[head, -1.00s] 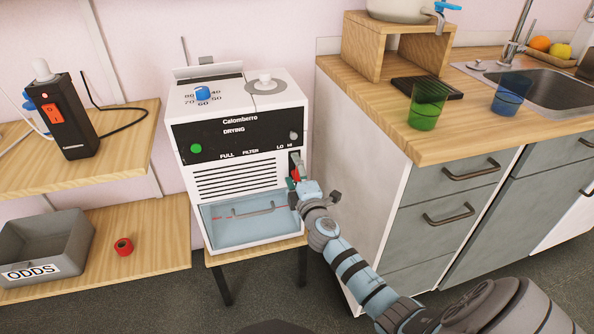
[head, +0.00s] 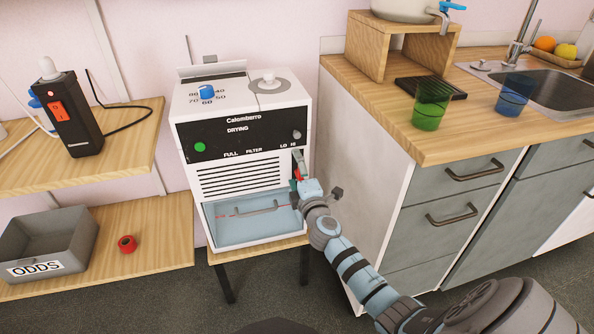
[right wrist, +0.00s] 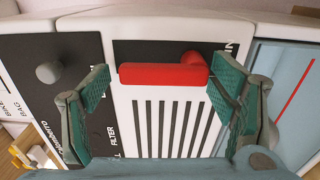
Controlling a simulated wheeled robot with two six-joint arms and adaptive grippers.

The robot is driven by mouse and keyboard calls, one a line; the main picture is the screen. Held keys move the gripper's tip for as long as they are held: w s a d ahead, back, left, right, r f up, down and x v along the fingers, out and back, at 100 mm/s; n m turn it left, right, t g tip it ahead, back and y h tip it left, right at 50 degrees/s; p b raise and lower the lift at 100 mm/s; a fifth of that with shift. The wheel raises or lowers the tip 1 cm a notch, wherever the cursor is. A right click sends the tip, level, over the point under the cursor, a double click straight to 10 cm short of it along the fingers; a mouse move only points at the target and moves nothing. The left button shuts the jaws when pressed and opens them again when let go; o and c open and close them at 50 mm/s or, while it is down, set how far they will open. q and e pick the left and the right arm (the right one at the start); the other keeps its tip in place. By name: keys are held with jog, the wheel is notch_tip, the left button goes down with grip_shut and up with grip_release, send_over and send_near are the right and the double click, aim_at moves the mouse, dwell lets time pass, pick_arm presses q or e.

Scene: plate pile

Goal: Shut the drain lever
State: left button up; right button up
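The drain lever (right wrist: 160,75) is a red bar with a round pivot at its right end in the right wrist view. It lies across the picture on the white front of the dryer, beside black slots. In the head view only a small red part of it (head: 298,174) shows, at the front right of the dryer (head: 239,183). My right gripper (right wrist: 155,88) is open, with green-padded fingers on either side of the lever. The right finger is very close to the pivot end; contact cannot be told. In the head view the right gripper (head: 303,187) largely covers this spot. My left gripper is not in view.
The dryer stands on a small wooden stand (head: 258,248). A clear water tank (head: 248,220) sits low in its front. A kitchen cabinet (head: 362,170) stands close on the right. Wooden shelves with a grey ODDS bin (head: 45,240) are on the left.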

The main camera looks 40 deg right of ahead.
jog(key=shift+s+f, duration=0.1)
jog(key=v, duration=1.2)
